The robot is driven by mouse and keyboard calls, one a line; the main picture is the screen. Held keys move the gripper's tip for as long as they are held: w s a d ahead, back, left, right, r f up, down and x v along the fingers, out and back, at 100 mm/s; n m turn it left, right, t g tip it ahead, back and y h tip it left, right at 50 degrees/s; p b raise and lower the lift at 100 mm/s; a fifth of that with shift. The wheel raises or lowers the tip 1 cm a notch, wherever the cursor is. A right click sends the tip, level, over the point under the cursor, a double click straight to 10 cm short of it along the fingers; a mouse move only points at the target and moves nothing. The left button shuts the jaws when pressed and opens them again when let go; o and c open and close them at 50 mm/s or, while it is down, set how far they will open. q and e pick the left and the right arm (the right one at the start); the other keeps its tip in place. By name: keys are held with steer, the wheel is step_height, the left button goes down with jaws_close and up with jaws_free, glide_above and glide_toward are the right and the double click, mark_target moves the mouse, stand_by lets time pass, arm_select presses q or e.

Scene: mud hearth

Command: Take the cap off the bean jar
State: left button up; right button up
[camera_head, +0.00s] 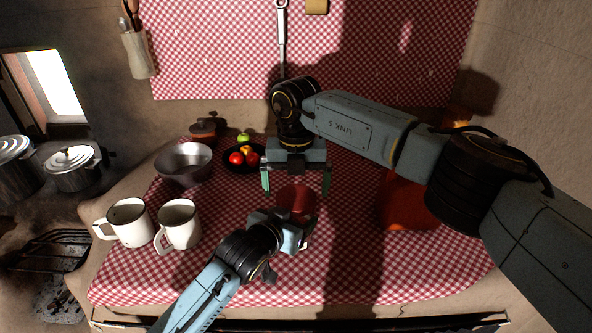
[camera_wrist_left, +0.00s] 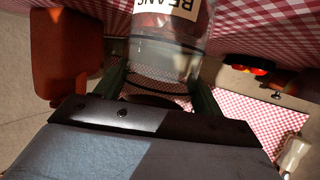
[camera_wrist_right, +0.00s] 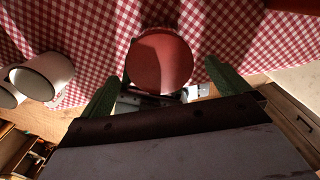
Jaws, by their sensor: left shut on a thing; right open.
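The bean jar (camera_wrist_left: 165,50) is clear glass with a white BEANS label, upside down in the left wrist view. My left gripper (camera_head: 297,232) is shut on the jar, its fingers on either side of the glass. The round red cap (camera_head: 297,197) shows on top; it is seen from above in the right wrist view (camera_wrist_right: 160,60). My right gripper (camera_head: 296,182) is open and points down over the cap. Its fingers stand apart on either side of the cap in the right wrist view, and I see no contact. The jar body is mostly hidden in the head view.
Two white mugs (camera_head: 130,222) (camera_head: 180,225) stand at the left. Behind them are a metal bowl (camera_head: 183,165), a black fruit bowl (camera_head: 231,161) and a small clay pot (camera_head: 203,133). An orange-red container (camera_head: 402,205) stands right, partly behind my right arm. The front right cloth is clear.

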steer(key=shift+f, duration=1)
steer(key=c, duration=1)
steer(key=shift+n, duration=1.7)
steer(key=o, duration=1)
